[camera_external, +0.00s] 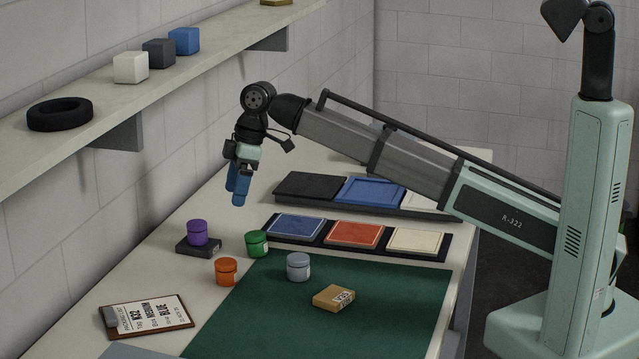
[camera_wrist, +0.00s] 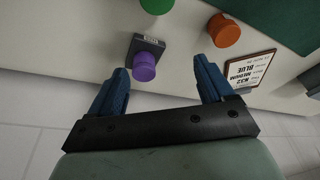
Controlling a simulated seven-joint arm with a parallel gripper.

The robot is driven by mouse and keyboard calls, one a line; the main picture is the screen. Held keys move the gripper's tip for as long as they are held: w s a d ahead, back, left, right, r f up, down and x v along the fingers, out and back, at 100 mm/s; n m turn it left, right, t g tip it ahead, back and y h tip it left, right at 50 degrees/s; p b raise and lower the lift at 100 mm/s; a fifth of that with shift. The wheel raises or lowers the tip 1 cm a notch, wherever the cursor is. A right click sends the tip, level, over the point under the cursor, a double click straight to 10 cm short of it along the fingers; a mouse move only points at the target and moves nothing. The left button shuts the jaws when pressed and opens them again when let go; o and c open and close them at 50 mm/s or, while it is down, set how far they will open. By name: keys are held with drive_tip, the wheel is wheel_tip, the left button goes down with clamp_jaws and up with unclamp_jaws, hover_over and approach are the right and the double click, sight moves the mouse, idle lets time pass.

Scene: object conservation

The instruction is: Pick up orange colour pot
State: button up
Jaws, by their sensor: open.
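The orange pot (camera_external: 226,271) is a small lidded jar on the pale table, at the left edge of the green mat. In the wrist view the orange pot (camera_wrist: 224,32) is at the upper right, beyond the right fingertip and outside the fingers. My gripper (camera_external: 238,192) is raised above the table, behind the pots and apart from them. Its blue fingers point down and are open and empty. In the wrist view my gripper (camera_wrist: 160,78) has its fingers spread, with the purple pot (camera_wrist: 144,66) showing between them.
The purple pot stands on a dark block (camera_external: 199,247). A green pot (camera_external: 257,244) and a grey pot (camera_external: 298,267) stand near the orange one. A clipboard (camera_external: 150,316) lies in front. A cardboard box (camera_external: 334,297) lies on the green mat (camera_external: 400,320). A shelf (camera_external: 80,130) runs along the left wall.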

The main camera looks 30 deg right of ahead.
sight(226, 262)
drive_tip(key=s+a+n+h, duration=0.25)
drive_tip(key=s+a, duration=0.35)
drive_tip(key=s, duration=0.5)
drive_tip(key=shift+g+y, duration=0.3)
drive_tip(key=shift+y, duration=0.05)
drive_tip(key=f, duration=0.4)
drive_tip(key=a+f, duration=0.1)
drive_tip(key=f, duration=0.8)
drive_tip(key=shift+w+a, duration=0.15)
drive_tip(key=shift+a, duration=0.25)
drive_tip(key=shift+c, duration=0.3)
drive_tip(key=c, duration=1.1)
